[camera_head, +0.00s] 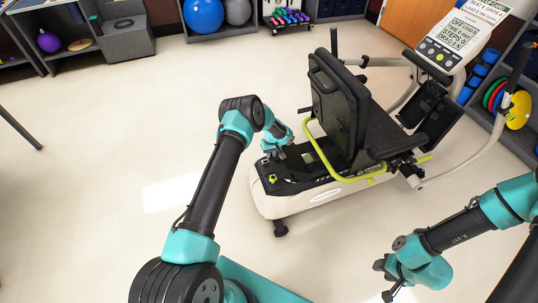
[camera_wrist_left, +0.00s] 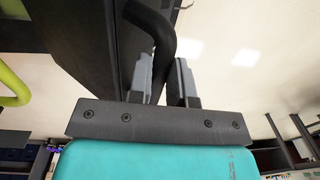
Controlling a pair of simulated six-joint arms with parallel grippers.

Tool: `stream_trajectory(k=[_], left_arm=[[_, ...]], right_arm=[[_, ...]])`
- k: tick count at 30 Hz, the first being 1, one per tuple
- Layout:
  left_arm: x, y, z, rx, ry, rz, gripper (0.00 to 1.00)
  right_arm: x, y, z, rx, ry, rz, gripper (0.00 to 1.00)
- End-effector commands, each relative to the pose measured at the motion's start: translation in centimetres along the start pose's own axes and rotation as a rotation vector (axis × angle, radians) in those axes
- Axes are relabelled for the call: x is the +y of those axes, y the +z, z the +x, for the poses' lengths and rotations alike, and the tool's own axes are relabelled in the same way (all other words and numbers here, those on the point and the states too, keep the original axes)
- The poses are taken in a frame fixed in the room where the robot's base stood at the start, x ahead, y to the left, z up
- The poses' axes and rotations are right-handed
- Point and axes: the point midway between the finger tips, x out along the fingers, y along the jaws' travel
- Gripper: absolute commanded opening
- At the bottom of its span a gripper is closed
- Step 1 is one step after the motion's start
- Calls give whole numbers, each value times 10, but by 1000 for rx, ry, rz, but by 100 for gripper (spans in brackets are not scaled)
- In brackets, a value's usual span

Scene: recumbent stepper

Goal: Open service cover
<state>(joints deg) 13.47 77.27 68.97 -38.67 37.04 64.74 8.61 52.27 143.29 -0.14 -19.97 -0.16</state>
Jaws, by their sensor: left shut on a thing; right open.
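The recumbent stepper (camera_head: 325,194) stands on the floor, with a black seat (camera_head: 340,105) and a dark rear deck (camera_head: 300,170) on its white base. I cannot clearly tell which dark panel is the service cover. My left gripper (camera_head: 279,153) is at the rear of the stepper, behind the seat, above the deck. In the left wrist view the left gripper (camera_wrist_left: 163,75) is shut on a black bent bar (camera_wrist_left: 158,22) beside a large dark panel (camera_wrist_left: 85,45). The bar's far end is hidden. My right gripper (camera_head: 385,280) is open and empty, low at the right, apart from the stepper.
A yellow-green rail (camera_head: 342,177) curves along the seat's near side. A yellow knob (camera_head: 272,179) sits at the rear deck's left edge. The console (camera_head: 458,35) stands at the upper right. The floor (camera_head: 90,140) to the left is clear. Shelves and exercise balls line the back.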

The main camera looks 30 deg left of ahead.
Motion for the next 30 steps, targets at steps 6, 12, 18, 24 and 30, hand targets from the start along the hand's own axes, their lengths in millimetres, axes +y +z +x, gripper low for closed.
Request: stream_trajectory(k=[6, 12, 18, 24, 30], left_arm=[[4, 6, 5, -4, 5, 6, 25], [3, 4, 4, -3, 3, 4, 44], [2, 3, 3, -2, 2, 3, 44], [1, 2, -5, -1, 2, 3, 44], [2, 2, -31, 0, 3, 4, 44]], right_arm=[[0, 0, 0, 0, 0, 0, 43], [0, 0, 0, 0, 0, 0, 43], [0, 0, 0, 0, 0, 0, 43], [0, 0, 0, 0, 0, 0, 43], [0, 0, 0, 0, 0, 0, 43]])
